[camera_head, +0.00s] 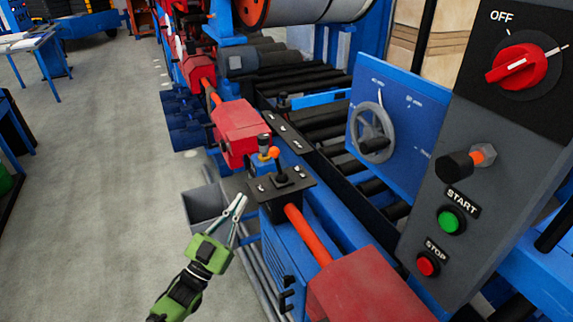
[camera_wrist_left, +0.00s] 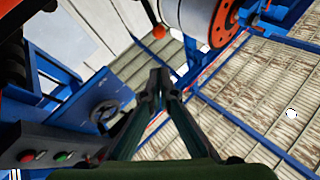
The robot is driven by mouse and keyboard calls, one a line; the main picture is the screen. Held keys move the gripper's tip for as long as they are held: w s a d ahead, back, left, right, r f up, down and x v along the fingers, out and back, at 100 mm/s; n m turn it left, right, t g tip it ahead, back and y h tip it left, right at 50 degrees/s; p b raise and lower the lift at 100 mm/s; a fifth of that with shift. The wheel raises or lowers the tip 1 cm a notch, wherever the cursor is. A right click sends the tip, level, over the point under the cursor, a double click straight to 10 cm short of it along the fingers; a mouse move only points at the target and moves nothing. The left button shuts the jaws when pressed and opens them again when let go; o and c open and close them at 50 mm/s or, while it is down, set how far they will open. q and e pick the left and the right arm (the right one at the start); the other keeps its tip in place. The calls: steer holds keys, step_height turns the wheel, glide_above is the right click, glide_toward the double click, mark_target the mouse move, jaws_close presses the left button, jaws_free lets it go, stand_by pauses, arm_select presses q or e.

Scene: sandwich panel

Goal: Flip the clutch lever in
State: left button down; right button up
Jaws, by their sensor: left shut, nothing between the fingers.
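A lever with an orange ball knob (camera_head: 274,152) stands on a small black plate (camera_head: 297,191) on top of the blue machine frame. I take it for the clutch lever; its markings are too small to read. An orange ball, apparently the same knob, shows above the fingertips in the left wrist view (camera_wrist_left: 159,32). My left gripper (camera_head: 241,202) is shut and empty. It points up, left of and a little below the plate, apart from the lever. It also shows in the left wrist view (camera_wrist_left: 159,78). My right gripper is not in view.
A grey control panel at right has a red rotary switch (camera_head: 516,67), a black-ended knob (camera_head: 463,164), a green START button (camera_head: 451,221) and a red STOP button (camera_head: 428,264). A blue plate with a grey handwheel (camera_head: 384,150) stands behind. Clear floor (camera_head: 110,150) lies at left.

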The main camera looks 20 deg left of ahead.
mark_target(278, 165)
arm_select(q)
steer(key=shift+d+r, duration=0.1)
steer(key=shift+r, duration=0.45)
steer(key=w+f+b+x, duration=0.1)
steer(key=f+b+x, duration=0.1)
steer(key=x, duration=1.1)
steer(key=shift+a+f+b, duration=0.15)
steer(key=shift+a+b, duration=0.1)
steer(key=shift+b, duration=0.35)
